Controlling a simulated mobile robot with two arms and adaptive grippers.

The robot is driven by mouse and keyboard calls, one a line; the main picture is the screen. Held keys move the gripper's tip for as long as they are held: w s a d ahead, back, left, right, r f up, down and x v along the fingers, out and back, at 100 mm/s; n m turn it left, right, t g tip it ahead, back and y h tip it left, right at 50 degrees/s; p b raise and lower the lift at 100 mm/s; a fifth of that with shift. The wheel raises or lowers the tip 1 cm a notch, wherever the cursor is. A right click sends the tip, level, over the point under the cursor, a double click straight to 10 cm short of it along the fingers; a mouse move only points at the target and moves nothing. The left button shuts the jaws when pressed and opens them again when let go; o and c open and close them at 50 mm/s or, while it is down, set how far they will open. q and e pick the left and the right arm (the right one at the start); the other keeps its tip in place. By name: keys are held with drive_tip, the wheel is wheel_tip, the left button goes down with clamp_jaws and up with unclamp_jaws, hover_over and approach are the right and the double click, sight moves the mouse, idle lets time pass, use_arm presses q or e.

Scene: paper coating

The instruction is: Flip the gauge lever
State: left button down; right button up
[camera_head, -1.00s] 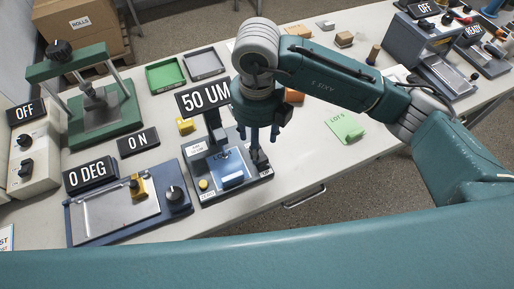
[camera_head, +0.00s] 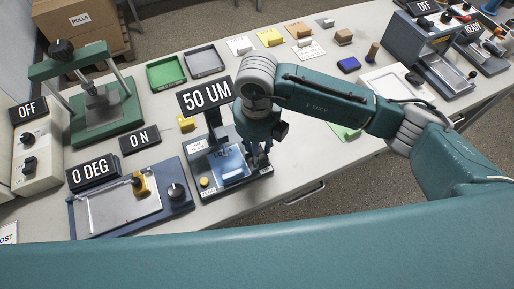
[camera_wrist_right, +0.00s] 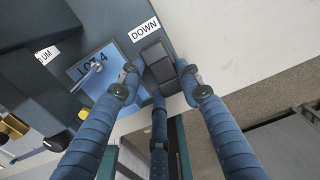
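The thickness gauge (camera_head: 202,187), a dark blue device with a "50 UM" sign (camera_head: 206,95), stands near the table's front edge. In the right wrist view, its dark, block-shaped lever (camera_wrist_right: 153,52) is beside a "DOWN" label (camera_wrist_right: 145,29). A blue "LOT 4" sheet (camera_wrist_right: 104,72) lies on the gauge. My right gripper (camera_head: 258,160) is over the gauge's right side. In the wrist view, its fingers (camera_wrist_right: 157,80) are spread, with tips on either side of the lever's near end; I cannot tell whether they touch it. My left gripper is out of view.
A "0 DEG" device (camera_head: 90,222) with a knob stands left of the gauge. A green press (camera_head: 125,118) and green and grey trays (camera_head: 205,62) are behind. A white board (camera_head: 385,85) and small blocks lie to the right. The table's front edge is close to the gauge.

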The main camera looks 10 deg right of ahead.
sight(260, 158)
drive_tip(key=shift+d+f+t+b, duration=0.15)
drive_tip(key=shift+t+b, duration=0.25)
drive_tip(key=shift+b, duration=0.6)
drive_tip(key=shift+s+t+b, duration=0.2)
drive_tip(key=shift+t+b, duration=0.1)
drive_tip(key=o, duration=1.1)
drive_tip(key=shift+o, duration=0.2)
wheel_tip(260, 158, up, 12)
drive_tip(key=s, duration=0.1)
drive_tip(key=shift+s+d, duration=0.2)
